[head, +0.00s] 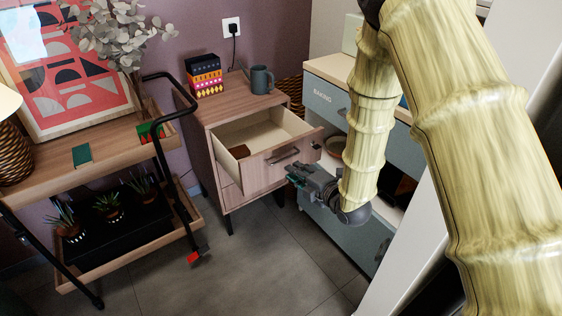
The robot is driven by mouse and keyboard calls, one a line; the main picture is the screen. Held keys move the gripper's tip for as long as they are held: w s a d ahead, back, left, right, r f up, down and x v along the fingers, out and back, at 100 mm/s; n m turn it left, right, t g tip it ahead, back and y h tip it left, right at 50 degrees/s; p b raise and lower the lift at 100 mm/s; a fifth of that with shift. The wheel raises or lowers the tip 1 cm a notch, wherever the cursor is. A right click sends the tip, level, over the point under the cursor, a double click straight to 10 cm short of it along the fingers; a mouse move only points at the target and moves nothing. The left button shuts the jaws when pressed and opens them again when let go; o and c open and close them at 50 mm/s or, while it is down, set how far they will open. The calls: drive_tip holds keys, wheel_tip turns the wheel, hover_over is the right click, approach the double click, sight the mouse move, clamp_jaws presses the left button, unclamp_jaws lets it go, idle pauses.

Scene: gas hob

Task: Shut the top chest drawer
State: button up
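The wooden chest (214,142) stands against the purple wall in the middle of the head view. Its top drawer (282,164) is pulled well out, with its pale inside and a small brown item (240,151) showing. A dark bar handle (284,156) is on the drawer front. My gripper (294,175) is at the right part of the drawer front, below and beside the handle. It appears close to the front; I cannot tell if it touches. Its fingers are small and dark here, so whether they are open or shut is unclear.
A wooden trolley (95,150) with a black handle and plants stands left of the chest. A mug (262,80) and stacked boxes (205,76) sit on the chest top. A grey-blue cabinet (325,100) marked "BAKING" stands close on the right. Grey floor (250,260) is clear in front.

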sight(282, 160)
drive_tip(key=x, duration=0.6)
drive_tip(key=d+x, duration=0.1)
drive_tip(key=x, duration=0.2)
drive_tip(key=shift+w+a+f+b, duration=0.1)
drive_tip(key=shift+w+b, duration=0.3)
drive_tip(key=shift+w, duration=0.15)
drive_tip(key=shift+c, duration=0.4)
